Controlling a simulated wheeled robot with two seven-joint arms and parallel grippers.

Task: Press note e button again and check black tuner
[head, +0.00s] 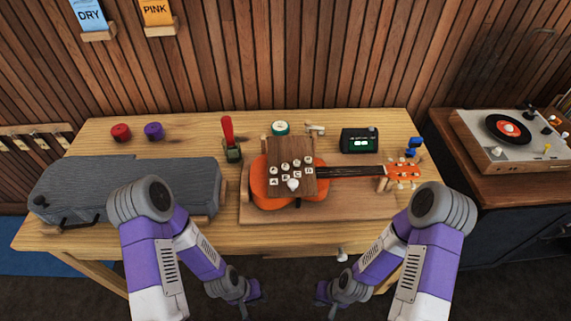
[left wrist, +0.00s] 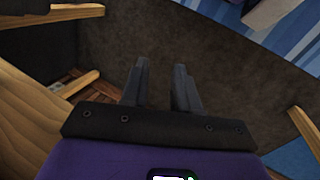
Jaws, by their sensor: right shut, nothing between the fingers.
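A brown wooden board with white lettered note buttons (head: 291,174) lies over the body of the orange ukulele (head: 262,190). The letters are too small to tell which button is e. The black tuner (head: 360,140) stands behind the ukulele's neck with a small lit green display; its reading is not legible. My left gripper (head: 254,290) hangs low in front of the table, away from the buttons. In the left wrist view its two fingers (left wrist: 162,78) are apart with nothing between them. My right gripper (head: 321,291) is also low in front of the table, shut and empty.
A grey case (head: 125,185) covers the table's left side. A red-handled tool (head: 228,135), a green-white roll (head: 280,128) and red and purple round items (head: 121,132) stand behind. A record player (head: 510,135) is on the right cabinet.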

